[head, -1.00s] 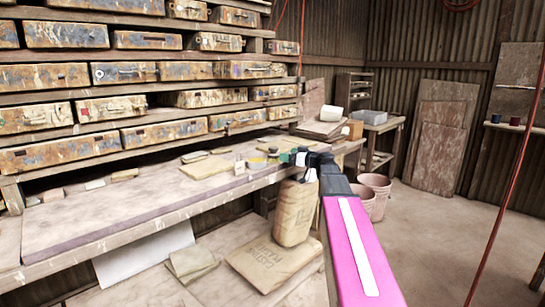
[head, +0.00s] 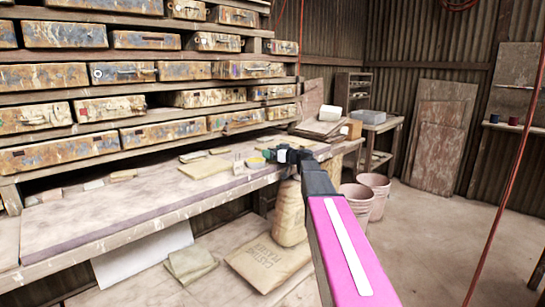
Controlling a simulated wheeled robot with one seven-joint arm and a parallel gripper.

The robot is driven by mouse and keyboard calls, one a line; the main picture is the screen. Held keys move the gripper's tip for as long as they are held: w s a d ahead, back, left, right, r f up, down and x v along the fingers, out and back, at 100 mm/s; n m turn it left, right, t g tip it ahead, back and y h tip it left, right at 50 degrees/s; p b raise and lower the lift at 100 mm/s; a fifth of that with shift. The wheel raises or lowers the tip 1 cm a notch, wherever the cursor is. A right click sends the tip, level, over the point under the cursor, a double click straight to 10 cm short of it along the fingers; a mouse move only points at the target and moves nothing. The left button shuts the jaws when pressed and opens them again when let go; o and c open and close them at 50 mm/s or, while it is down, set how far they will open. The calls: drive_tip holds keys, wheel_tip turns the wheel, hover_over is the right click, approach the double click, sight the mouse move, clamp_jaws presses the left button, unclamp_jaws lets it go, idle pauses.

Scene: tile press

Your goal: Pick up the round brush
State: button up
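My arm reaches forward from the lower right, its pink link in front. My gripper (head: 278,155) is small and dark at the arm's far end, over the right part of the workbench (head: 130,212). Its fingers are too small to tell open from shut. I cannot make out a round brush for certain. A small pale upright item (head: 239,168) and a yellow round item (head: 256,162) stand on the bench just left of the gripper. Whether the gripper touches anything cannot be told, and the arm hides part of the bench behind it.
Shelves of worn metal cases (head: 110,72) rise behind the bench. Flat yellowish pieces (head: 206,168) lie on the bench. A paper sack (head: 268,262) lies on the lower shelf and another (head: 290,214) stands behind it. Pink buckets (head: 374,190) stand right of the arm; the right floor is clear.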

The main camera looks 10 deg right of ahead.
sight(273, 147)
drive_tip(key=c, duration=1.1)
drive_tip(key=shift+o, duration=0.2)
drive_tip(key=shift+r, duration=0.45)
wheel_tip(273, 147, up, 3)
drive_tip(key=shift+r, duration=0.1)
drive_tip(key=s+a+r, duration=0.6)
drive_tip(key=a+r, duration=0.1)
drive_tip(key=a, duration=0.3)
drive_tip(key=shift+s, duration=0.15)
